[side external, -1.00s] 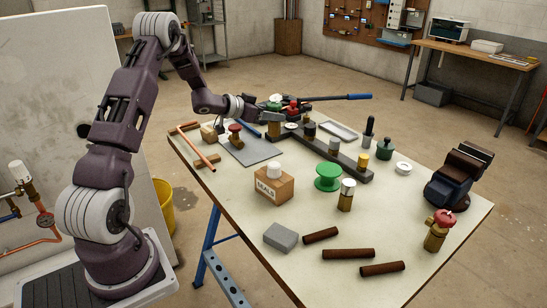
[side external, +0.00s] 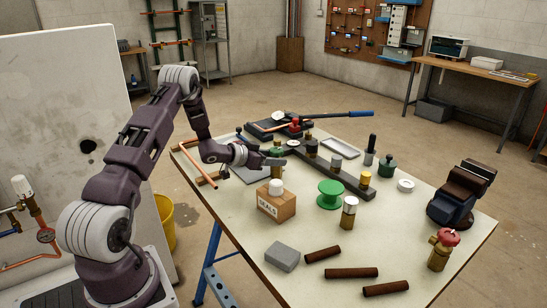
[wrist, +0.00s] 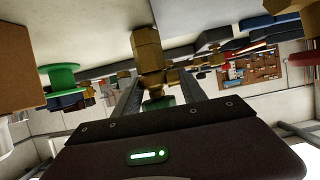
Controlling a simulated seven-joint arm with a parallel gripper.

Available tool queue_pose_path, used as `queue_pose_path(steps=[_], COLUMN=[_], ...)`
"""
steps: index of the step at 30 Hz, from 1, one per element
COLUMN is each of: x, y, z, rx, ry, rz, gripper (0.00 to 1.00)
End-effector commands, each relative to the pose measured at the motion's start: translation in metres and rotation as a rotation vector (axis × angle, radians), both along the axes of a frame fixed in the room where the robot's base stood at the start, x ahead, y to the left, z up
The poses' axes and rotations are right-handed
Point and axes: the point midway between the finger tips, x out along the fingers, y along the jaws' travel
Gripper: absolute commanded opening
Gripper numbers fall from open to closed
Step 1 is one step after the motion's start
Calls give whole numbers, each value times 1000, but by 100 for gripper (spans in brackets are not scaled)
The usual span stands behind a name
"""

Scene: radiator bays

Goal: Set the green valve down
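The green valve (wrist: 149,50) has a brass body with a green cap, which shows low between my fingers in the wrist view. My gripper (wrist: 158,85) has one finger on each side of the valve and appears shut on it. In the side external view my gripper (side external: 279,161) is over the far left part of the table, close to the left end of the dark rail. The valve is small and partly hidden by the fingers there. Whether its base touches anything is not clear.
A seals box (side external: 277,206) and a green spool (side external: 330,194) stand to the right of and in front of my gripper. The dark rail (side external: 345,180) carries several fittings. A grey block (side external: 282,256) and rusty pipe pieces (side external: 351,272) lie near the front edge. A vise (side external: 458,195) stands at the right.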

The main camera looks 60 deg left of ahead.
Motion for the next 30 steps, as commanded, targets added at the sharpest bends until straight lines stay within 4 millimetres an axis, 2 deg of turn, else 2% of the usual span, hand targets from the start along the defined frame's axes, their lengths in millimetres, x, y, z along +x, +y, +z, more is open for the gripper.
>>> queue_pose_path(steps=[1, 3, 11, 14, 27, 30], x=[0, 0, 0, 0, -89, -103], y=[0, 0, 0, 0, 0, 1], z=[0, 0, 2, 10, 44, 50], rx=[0, 0, 1, 3, 0, 0], ry=[0, 0, -1, -1, 0, 1], rz=[0, 0, 0, -1, 2, 2], gripper=[56, 70, 70, 70, 70, 70])
